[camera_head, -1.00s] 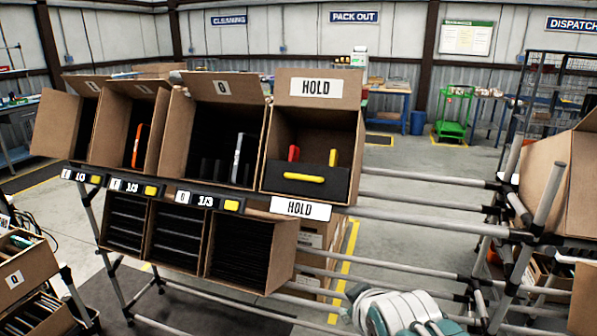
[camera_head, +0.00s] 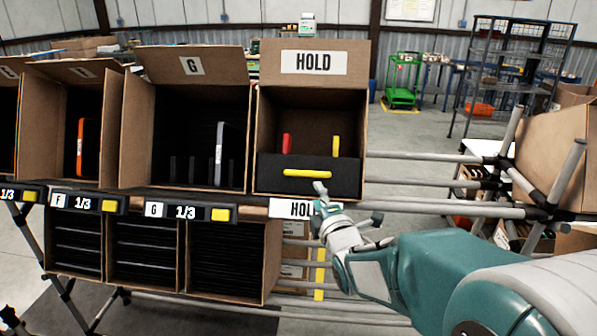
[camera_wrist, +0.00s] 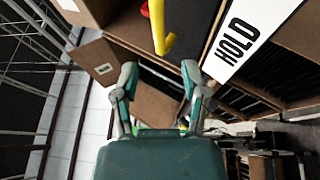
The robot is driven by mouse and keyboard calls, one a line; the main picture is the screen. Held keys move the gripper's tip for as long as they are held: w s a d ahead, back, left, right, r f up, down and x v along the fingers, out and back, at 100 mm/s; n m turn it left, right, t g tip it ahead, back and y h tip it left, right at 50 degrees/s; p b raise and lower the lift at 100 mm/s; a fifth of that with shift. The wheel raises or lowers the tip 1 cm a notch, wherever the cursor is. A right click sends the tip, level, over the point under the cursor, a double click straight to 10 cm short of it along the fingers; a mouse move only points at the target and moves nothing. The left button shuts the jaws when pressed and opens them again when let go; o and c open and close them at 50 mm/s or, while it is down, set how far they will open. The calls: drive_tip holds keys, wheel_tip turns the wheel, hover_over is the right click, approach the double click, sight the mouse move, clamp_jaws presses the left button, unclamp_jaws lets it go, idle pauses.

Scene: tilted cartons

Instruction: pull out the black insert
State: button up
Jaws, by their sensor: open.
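The black insert (camera_head: 265,175) sits in the front of the HOLD carton (camera_head: 362,130), with a yellow bar handle (camera_head: 307,174) across its face. A red piece (camera_head: 287,144) and a yellow piece (camera_head: 336,145) stand up behind its top edge. My gripper (camera_head: 347,203) is open and empty, below and to the right of the handle, in front of the HOLD label. In the wrist view the two fingers (camera_wrist: 160,72) are spread apart. The yellow handle (camera_wrist: 158,28) shows beyond them at the top, not between them.
Carton G (camera_head: 140,150) stands directly left of the HOLD carton, holding a grey upright piece (camera_head: 219,150). A carton with an orange piece (camera_head: 81,148) is farther left. Rack tubes (camera_head: 430,208) run to the right. Lower cartons (camera_head: 270,260) sit beneath the shelf.

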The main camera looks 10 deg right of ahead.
sight(305, 174)
drive_tip(key=w, duration=0.3)
drive_tip(key=w+a, duration=0.1)
drive_tip(key=w, duration=0.2)
drive_tip(key=w+a, duration=0.1)
drive_tip(key=w, duration=0.2)
drive_tip(key=shift+r, duration=0.3)
drive_tip(key=shift+w+d, duration=0.15)
drive_tip(key=shift+d, duration=0.6)
drive_tip(key=c, duration=0.8)
drive_tip(key=shift+a, duration=0.25)
